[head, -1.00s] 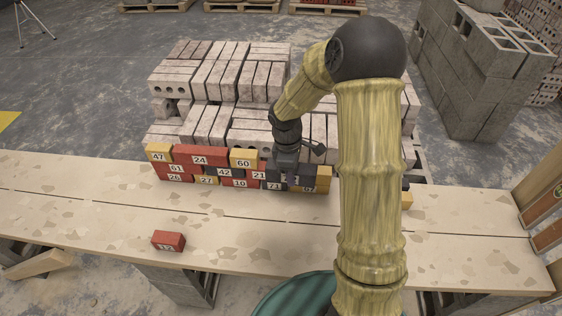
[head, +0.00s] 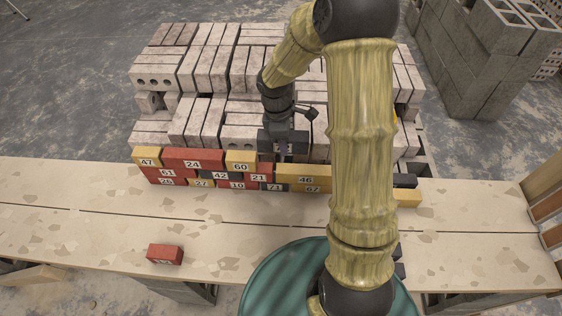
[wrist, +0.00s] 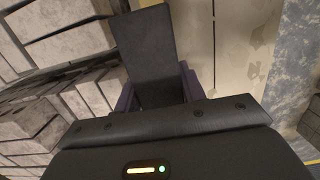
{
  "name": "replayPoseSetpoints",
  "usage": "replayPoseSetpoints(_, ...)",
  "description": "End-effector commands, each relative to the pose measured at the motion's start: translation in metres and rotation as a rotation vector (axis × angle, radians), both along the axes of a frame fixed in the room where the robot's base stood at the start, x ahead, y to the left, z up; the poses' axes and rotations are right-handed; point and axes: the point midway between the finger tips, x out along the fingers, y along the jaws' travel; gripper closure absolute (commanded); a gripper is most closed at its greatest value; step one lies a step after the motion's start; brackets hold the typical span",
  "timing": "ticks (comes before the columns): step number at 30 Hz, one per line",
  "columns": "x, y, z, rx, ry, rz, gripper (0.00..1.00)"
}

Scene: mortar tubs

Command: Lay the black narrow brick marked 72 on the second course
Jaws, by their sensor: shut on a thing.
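My gripper (head: 282,150) is just above the small brick wall, to the right of the yellow brick marked 60 (head: 240,161) and over the left end of the yellow brick marked 46 (head: 304,178). It is shut on a black brick (wrist: 152,48), which stretches away between the fingers in the wrist view. I cannot read a number on it. In the head view the gripper mostly hides it, and I cannot tell whether it touches the wall. The second course shows 61 (head: 168,173), 42 (head: 220,175), 21 (head: 259,178) and 46.
A red brick (head: 165,254) lies alone on the bench (head: 90,215) at the front left. A black brick (head: 404,181) and a yellow brick (head: 406,198) sit right of my arm. Pale brick stacks (head: 210,65) stand behind; a green drum (head: 275,285) is in front.

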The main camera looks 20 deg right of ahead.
Motion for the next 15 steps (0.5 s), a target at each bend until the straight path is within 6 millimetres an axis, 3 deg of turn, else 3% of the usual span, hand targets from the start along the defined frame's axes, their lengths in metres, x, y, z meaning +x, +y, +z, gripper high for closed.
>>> replayPoseSetpoints(9, 0.000, 0.000, -0.002, 0.000, 0.000, 0.000, 1.00)
replayPoseSetpoints(15, -0.001, 0.000, -0.031, 0.000, 0.003, 0.001, 1.00)
